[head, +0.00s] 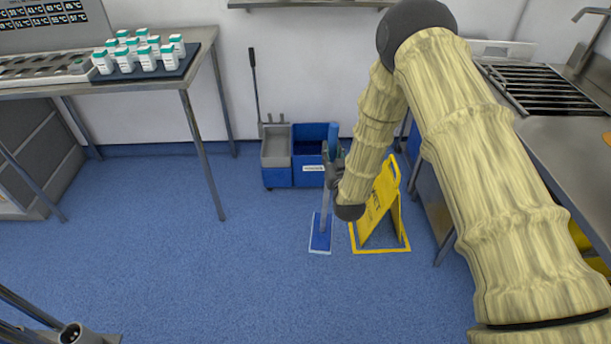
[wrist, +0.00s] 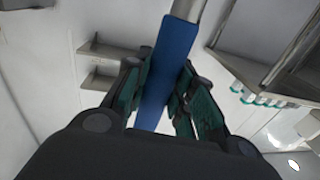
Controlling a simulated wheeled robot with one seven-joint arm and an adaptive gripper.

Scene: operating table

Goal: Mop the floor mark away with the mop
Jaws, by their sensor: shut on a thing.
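The mop (head: 325,206) stands upright, with its flat blue, white-edged head (head: 320,234) at floor level in the head view. My gripper (head: 333,170) is shut on the mop's blue handle grip (wrist: 172,60), which runs between the green-padded fingers in the wrist view. The grip's top also shows in the head view (head: 333,138). I cannot make out a floor mark on the blue floor; my arm hides part of the floor to the right.
A yellow wet-floor sign (head: 383,207) stands right of the mop head. A grey and blue mop bucket (head: 276,150) is behind, by the wall. A steel table (head: 200,52) with bottles is at left; a steel sink counter (head: 572,155) at right. Floor at centre-left is clear.

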